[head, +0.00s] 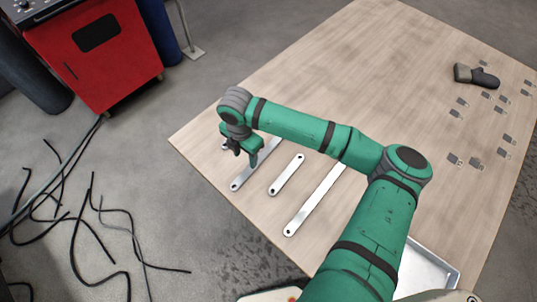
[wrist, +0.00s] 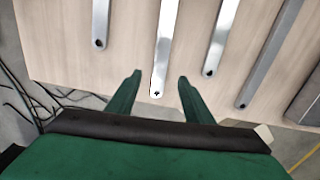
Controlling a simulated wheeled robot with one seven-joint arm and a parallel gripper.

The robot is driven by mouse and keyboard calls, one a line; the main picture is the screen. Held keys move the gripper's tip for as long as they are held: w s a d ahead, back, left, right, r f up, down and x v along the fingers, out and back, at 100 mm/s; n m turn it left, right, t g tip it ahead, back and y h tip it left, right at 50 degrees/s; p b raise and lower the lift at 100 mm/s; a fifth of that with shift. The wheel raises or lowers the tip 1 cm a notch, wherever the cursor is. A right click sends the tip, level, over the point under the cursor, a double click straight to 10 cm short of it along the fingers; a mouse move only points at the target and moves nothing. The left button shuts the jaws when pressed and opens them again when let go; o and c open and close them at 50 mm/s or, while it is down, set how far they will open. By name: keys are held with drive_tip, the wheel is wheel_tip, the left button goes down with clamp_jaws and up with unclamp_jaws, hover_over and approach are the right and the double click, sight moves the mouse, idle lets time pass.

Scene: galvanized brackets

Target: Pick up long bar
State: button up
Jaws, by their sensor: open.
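Several flat galvanized bars with end holes lie side by side on the wooden table. The rightmost bar (head: 312,204) shows the longest visible length in the head view and runs behind my arm; it also shows in the wrist view (wrist: 270,55). A short bar (head: 287,175) lies left of it, also in the wrist view (wrist: 218,42). Another bar (head: 243,178) lies under my gripper (head: 246,156), partly hidden. In the wrist view my gripper (wrist: 159,76) is open and empty, its fingers on either side of this bar's near end (wrist: 166,45). I cannot tell their height above the table.
A further bar (wrist: 100,22) lies at the left. A metal tray (head: 432,268) sits at the table's near right. A dark glove (head: 478,75) and several small plates (head: 477,162) lie at the right. A red cabinet (head: 98,50) and loose cables (head: 115,240) are on the floor.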

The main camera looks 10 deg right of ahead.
sight(248, 171)
wheel_tip(248, 171, down, 10)
drive_tip(key=shift+s, duration=0.15)
idle(0.4)
drive_tip(key=shift+c, duration=0.4)
clamp_jaws()
drive_tip(key=shift+r, duration=0.15)
